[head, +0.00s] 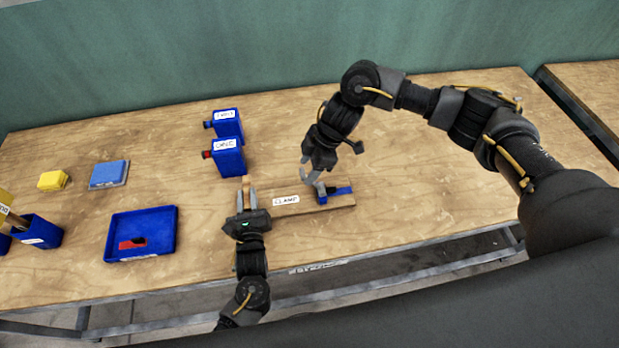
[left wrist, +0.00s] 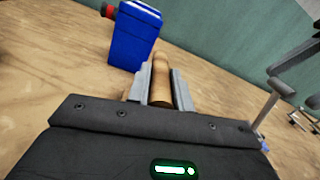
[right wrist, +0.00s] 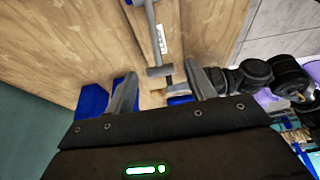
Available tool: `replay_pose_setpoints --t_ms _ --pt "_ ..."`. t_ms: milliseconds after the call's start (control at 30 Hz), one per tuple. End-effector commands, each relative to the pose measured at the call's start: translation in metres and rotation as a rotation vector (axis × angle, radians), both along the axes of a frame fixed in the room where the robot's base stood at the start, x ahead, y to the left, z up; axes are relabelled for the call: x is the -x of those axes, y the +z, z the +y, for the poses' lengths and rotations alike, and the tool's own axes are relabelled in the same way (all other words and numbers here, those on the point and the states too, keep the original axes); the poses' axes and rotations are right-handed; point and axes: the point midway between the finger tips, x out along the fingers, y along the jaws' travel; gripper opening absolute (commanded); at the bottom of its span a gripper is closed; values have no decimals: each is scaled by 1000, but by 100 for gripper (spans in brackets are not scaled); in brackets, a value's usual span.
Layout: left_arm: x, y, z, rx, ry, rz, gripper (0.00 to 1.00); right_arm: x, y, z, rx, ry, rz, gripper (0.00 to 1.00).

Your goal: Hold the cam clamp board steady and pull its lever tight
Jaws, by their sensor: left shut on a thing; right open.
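The clamp board (head: 300,203) is a flat wooden plank with a white label, lying on the table. Its blue clamp (head: 341,191) sits at the right end. My left gripper (head: 247,197) is shut on the round wooden handle (left wrist: 160,82) at the board's left end. My right gripper (head: 317,181) points down over the clamp, with fingers apart. In the right wrist view a grey lever with a crossbar (right wrist: 159,72) shows between the open fingers (right wrist: 165,88). I cannot tell whether a finger touches it.
Two blue labelled boxes (head: 228,157) stand just behind the left gripper. A blue tray (head: 142,235) with a red and black piece, a blue block (head: 108,174) and a yellow block (head: 54,180) lie to the left. The table right of the board is clear.

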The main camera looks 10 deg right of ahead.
Motion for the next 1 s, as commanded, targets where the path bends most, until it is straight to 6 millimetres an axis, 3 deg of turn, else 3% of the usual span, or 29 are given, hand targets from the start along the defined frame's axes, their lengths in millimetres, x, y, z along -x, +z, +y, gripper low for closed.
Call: replay_pose_setpoints --t_ms 200,400,867,1000 --pt "0 -1 0 0 0 2 0 0 -29 13 -1 -1 1 55" --pt "0 -1 0 0 0 2 0 0 -46 20 -1 0 0 55" --pt "0 -1 0 0 -1 2 0 -1 -52 22 -1 0 -1 55" --pt "0 -1 0 0 -1 2 0 -1 -52 22 -1 0 -1 36"
